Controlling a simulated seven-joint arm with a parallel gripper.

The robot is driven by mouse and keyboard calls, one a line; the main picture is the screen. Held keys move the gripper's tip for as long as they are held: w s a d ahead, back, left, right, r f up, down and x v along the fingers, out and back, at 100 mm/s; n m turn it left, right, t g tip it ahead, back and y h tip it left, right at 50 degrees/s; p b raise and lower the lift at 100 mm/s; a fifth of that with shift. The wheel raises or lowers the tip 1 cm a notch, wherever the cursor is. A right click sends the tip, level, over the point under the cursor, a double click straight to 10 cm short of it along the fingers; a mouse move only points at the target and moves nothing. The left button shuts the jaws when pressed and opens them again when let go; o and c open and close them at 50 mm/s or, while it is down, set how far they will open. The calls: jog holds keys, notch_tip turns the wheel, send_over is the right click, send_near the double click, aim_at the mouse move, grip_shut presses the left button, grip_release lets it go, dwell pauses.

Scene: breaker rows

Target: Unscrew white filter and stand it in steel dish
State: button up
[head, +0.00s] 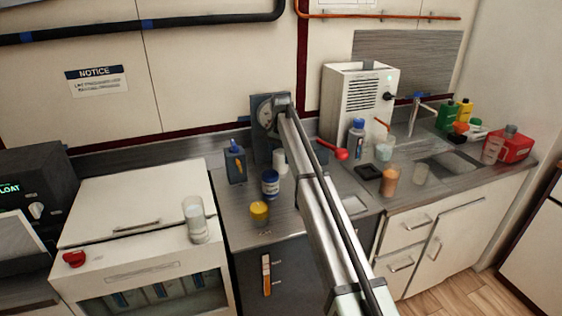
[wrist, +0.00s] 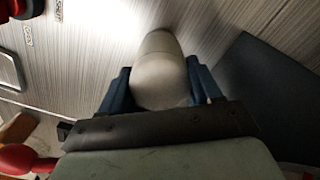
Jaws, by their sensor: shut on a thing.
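The white filter (wrist: 158,70) is a pale rounded cylinder in the wrist view. My gripper (wrist: 160,88) is shut on it, with a blue finger pressed to each side. In the head view a small white cylinder (head: 280,161), probably the filter, shows just left of my arm, in front of a dark upright panel (head: 262,146) with a round dial. My arm hides most of my gripper there. Whether the filter is still joined to its mount cannot be told. A shallow pale square shape (head: 353,205) right of my arm may be the steel dish; I cannot be sure.
A blue-lidded jar (head: 270,184), a yellow cup (head: 259,212) and a dark bottle (head: 235,163) stand left of my arm. A red-ended lever (head: 341,154), a black tray (head: 368,173) and an orange cup (head: 390,181) are on the right.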

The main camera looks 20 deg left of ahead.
jog(key=n, duration=1.1)
jog(key=shift+n, duration=0.4)
jog(key=o, duration=0.9)
